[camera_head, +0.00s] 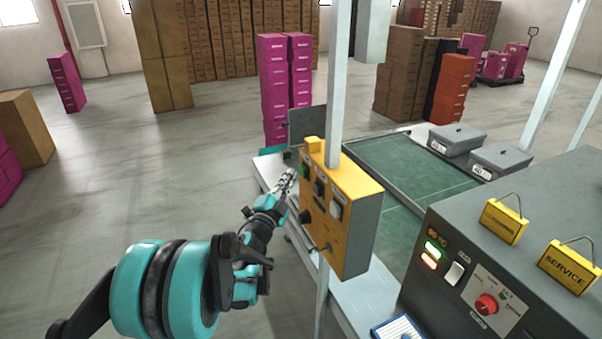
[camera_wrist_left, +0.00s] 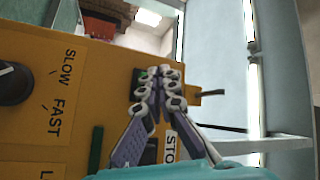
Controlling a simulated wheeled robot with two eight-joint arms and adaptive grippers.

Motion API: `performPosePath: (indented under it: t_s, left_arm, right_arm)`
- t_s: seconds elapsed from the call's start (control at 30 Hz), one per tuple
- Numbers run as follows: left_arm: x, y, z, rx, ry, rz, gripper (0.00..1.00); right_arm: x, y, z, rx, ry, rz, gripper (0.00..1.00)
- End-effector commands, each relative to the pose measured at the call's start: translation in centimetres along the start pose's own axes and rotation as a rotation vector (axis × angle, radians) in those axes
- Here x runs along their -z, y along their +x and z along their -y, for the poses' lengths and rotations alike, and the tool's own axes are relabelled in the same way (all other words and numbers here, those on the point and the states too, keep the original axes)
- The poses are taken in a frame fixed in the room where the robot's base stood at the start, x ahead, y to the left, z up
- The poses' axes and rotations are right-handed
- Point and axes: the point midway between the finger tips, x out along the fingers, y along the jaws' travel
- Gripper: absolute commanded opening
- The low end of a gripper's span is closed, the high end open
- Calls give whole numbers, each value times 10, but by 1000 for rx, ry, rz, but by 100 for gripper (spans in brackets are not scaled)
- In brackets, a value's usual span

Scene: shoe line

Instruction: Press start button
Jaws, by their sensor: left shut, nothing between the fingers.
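The yellow control box (camera_head: 355,235) is mounted on a pale post, with several dark and light controls on its front face. A small green button (camera_head: 305,171) shows near the upper left of that face. My left gripper (camera_head: 289,177) is shut and empty, its fingertips close to the box's left side. In the left wrist view, the shut fingertips (camera_wrist_left: 160,76) lie over a dark square with a bit of green (camera_wrist_left: 144,73) on the yellow panel (camera_wrist_left: 100,75). The fingers partly hide it, and I cannot tell whether they touch. A partly covered label reads "STO". My right gripper is out of view.
A black knob (camera_wrist_left: 14,83) marked SLOW and FAST is on the panel. The green conveyor (camera_head: 385,165) with grey bins (camera_head: 457,138) lies behind the box. A dark grey machine (camera_head: 480,260) with yellow signs stands at right. Open floor lies left.

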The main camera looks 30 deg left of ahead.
Motion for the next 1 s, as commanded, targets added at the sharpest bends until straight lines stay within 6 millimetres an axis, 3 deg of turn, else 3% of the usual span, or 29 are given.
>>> performPosePath:
  t_s: [1.0]
  left_arm:
    - [6, 9, -6, 0, 1, 0, 0]
  right_arm:
    - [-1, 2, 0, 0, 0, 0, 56]
